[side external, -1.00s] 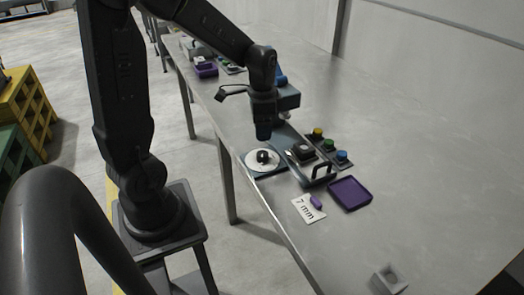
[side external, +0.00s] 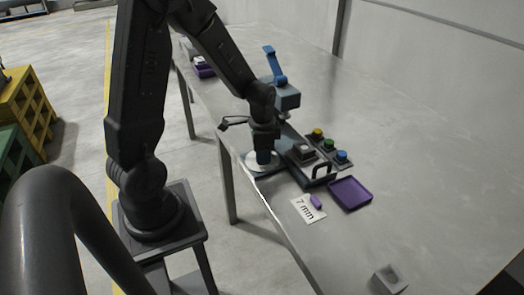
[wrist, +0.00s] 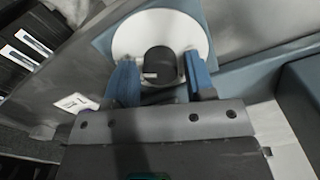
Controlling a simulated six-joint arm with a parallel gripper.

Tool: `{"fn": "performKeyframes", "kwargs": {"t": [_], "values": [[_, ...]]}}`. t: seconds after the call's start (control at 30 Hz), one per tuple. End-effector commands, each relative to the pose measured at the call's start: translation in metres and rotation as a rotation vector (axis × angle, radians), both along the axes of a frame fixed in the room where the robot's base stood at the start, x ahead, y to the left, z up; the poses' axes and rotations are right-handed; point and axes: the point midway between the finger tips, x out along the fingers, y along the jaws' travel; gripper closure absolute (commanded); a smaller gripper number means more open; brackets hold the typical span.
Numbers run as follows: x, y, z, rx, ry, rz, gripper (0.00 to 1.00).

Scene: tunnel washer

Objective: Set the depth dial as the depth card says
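The depth dial is a white disc (side external: 251,159) with a black knob, on a blue-grey plate at the table's near edge. In the wrist view the white disc (wrist: 125,38) and its black knob (wrist: 160,62) show at top centre. My gripper (wrist: 161,77) is open, with its blue fingers on either side of the knob and gaps visible on both sides. In the side view my gripper (side external: 264,160) points down over the dial and hides the knob. The white depth card (side external: 307,209) lies flat on the table and reads "7 mm".
A small purple block (side external: 316,202) is at the card, beside a purple tray (side external: 350,194). A machine with a blue lever (side external: 275,65) stands behind the dial. Yellow, green and blue knobs (side external: 329,145) are to its right. A grey block (side external: 390,279) sits nearer. The table's right side is clear.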

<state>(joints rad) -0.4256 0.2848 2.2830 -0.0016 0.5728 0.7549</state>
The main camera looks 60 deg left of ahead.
Motion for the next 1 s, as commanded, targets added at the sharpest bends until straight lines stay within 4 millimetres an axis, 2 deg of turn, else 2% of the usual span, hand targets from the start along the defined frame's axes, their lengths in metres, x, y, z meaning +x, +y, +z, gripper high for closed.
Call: {"fn": "performKeyframes", "kwargs": {"t": [0.03, 0.4, 0.73, 1.0], "values": [[0.0001, 0.0001, 0.0002, 0.000, 0.000, 0.000, 0.55], [0.0003, 0.0001, 0.0004, 0.001, -0.001, 0.000, 0.88], [0.0003, 0.0001, 0.0005, 0.001, 0.000, 0.058, 0.88], [0.0000, -0.0002, 0.0003, 0.000, 0.001, 0.244, 0.88]]}}
